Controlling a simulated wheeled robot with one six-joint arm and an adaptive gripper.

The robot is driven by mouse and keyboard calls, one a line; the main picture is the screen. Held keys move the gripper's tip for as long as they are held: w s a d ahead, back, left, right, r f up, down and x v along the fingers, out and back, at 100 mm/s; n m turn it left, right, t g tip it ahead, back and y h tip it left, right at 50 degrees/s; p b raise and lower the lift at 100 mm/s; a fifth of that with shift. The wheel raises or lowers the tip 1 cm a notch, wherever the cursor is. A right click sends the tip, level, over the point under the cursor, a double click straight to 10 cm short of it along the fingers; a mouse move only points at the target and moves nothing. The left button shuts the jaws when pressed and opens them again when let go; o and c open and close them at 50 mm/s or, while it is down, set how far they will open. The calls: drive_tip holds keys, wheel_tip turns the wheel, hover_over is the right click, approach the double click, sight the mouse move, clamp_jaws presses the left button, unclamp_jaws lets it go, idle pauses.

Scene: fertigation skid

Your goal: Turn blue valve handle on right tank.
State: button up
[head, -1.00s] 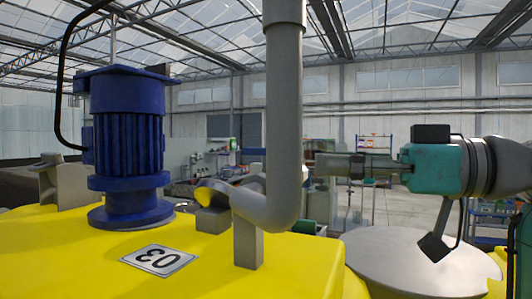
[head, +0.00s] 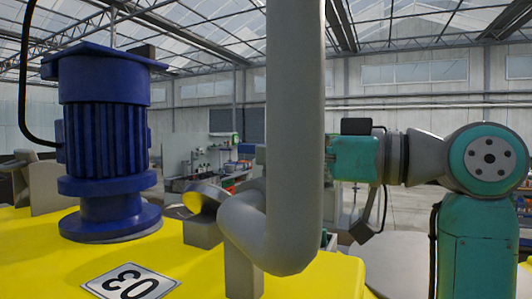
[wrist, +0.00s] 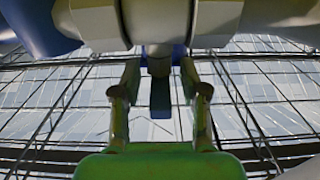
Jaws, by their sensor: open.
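In the wrist view, my gripper (wrist: 160,76) is open, with one finger on each side of a narrow dark-blue bar (wrist: 160,100). The bar looks like the blue valve handle. It joins a short grey stem below a thick pale pipe, and I see a gap to each finger. Contact is not visible. In the head view, a yellow tank (head: 205,275) marked 03 fills the foreground. The valve handle and my gripper's fingers are hidden there behind a thick grey vertical pipe (head: 294,130). My teal arm reaches in from the right to the pipe.
A large blue motor (head: 105,130) stands on the tank at left. The grey pipe bends at its foot beside a grey bracket (head: 243,268). A round grey lid (head: 400,250) lies behind my arm at right. Shelves and the greenhouse wall are farther back.

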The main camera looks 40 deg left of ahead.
drive_tip(key=shift+x, duration=1.25)
clamp_jaws()
drive_tip(key=shift+s+d+n+g+h, duration=0.1)
drive_tip(key=shift+n+g+h, duration=0.5)
drive_tip(key=shift+n+g, duration=0.6)
drive_tip(key=shift+n+g+h, duration=0.6)
drive_tip(key=shift+n+g, duration=0.2)
drive_tip(key=shift+g, duration=0.8)
unclamp_jaws()
